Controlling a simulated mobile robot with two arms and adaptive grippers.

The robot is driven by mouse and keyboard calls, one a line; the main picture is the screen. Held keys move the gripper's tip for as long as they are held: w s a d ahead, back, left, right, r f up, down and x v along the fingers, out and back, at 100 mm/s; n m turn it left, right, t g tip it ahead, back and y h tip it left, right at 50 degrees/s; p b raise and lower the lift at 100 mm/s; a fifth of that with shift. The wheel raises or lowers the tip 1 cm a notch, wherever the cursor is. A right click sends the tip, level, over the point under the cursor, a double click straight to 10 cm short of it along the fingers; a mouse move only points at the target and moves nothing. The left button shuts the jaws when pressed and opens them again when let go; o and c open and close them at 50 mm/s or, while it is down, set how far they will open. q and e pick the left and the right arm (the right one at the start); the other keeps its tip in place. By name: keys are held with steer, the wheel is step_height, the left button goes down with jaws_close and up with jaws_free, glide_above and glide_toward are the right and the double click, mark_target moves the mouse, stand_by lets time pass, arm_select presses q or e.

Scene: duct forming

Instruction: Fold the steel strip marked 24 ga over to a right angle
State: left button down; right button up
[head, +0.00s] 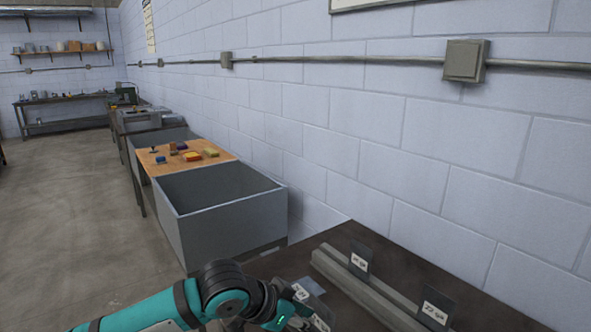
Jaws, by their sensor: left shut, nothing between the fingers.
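A dark workbench (330,240) is at the bottom right, with a long grey bar (362,288) across it. Two thin dark metal strips stand upright at the bar, one farther back (361,250) and one nearer (437,301). Each has a white label too small to read surely, so I cannot tell which is marked 24 ga. My left gripper (296,310) is low at the bench's left part, left of the bar. It is shut and apart from both upright strips; its fingertips are hard to make out. My right gripper is not in view.
A deep grey bin (230,222) stands beyond the bench against the block wall. Behind it is a wooden table (165,166) with small coloured items. Open concrete floor (75,220) lies to the left. Shelves and another bench are far back.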

mark_target(322, 304)
arm_select(q)
steer(key=shift+w+d, duration=0.1)
stand_by(0.3)
steer(key=shift+w+d+p, duration=0.5)
steer(key=shift+w+d, duration=0.15)
steer(key=shift+d, duration=0.3)
steer(key=shift+w+d+r, duration=0.1)
steer(key=shift+w+d+r+p, duration=0.4)
steer(key=shift+w+d+p, duration=0.1)
steer(key=shift+d+p, duration=0.1)
steer(key=shift+d, duration=0.2)
steer(key=shift+w+d+p, duration=0.2)
steer(key=shift+d+p, duration=0.1)
steer(key=shift+d, duration=0.35)
steer(key=shift+d+f, duration=0.1)
steer(key=shift+f, duration=0.05)
